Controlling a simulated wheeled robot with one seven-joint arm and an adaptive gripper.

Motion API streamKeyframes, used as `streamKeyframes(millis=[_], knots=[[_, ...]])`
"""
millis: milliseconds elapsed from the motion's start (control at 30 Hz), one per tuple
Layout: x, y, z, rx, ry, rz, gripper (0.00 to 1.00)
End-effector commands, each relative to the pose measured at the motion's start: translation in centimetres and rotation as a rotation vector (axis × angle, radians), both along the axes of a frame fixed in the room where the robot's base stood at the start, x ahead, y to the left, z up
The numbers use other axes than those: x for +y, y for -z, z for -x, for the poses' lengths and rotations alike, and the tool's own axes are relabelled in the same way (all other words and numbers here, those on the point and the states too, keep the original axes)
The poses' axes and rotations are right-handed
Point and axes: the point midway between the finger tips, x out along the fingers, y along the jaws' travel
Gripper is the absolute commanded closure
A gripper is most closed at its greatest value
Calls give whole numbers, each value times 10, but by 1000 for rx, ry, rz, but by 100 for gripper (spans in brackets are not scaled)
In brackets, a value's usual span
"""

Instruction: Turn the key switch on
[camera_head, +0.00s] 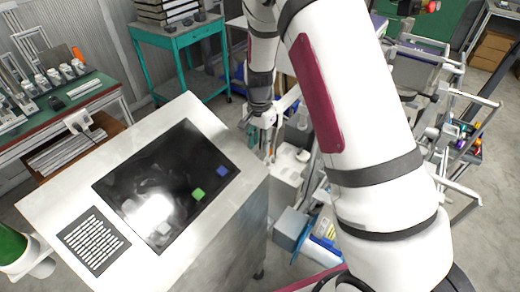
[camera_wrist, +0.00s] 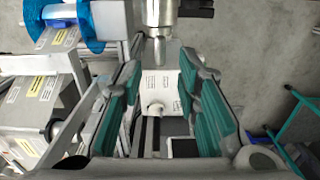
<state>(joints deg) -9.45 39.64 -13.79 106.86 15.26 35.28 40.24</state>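In the wrist view, my gripper (camera_wrist: 162,104) is open, its two teal-padded fingers wide apart with nothing held between them. Between and beyond the fingers is a white box (camera_wrist: 159,82) with small printed labels and a round pale knob (camera_wrist: 155,109) on its face. I cannot tell whether this knob is the key switch, and no key is clearly visible. In the head view, my gripper (camera_head: 268,147) points down beside the right edge of the grey console, largely overlapped by machine parts behind it.
The grey console (camera_head: 62,197) with a dark screen (camera_head: 160,165) and coloured buttons stands at left. A blue reel (camera_wrist: 65,18) and labelled grey machine housings (camera_wrist: 38,103) lie left in the wrist view. Open floor (camera_wrist: 262,70) is at right. A teal cart (camera_head: 190,38) stands behind.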

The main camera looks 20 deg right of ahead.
Motion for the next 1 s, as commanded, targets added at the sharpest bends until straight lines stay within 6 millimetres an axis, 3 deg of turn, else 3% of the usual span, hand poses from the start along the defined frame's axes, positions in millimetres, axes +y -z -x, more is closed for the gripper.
streamKeyframes(millis=[233,600,633,767,1000], knots=[[0,29,0,1,-1,1,70],[0,34,0,0,-1,0,70],[0,34,0,0,-1,0,72],[0,34,0,0,-1,0,100],[0,34,0,-2,-1,-1,100]])
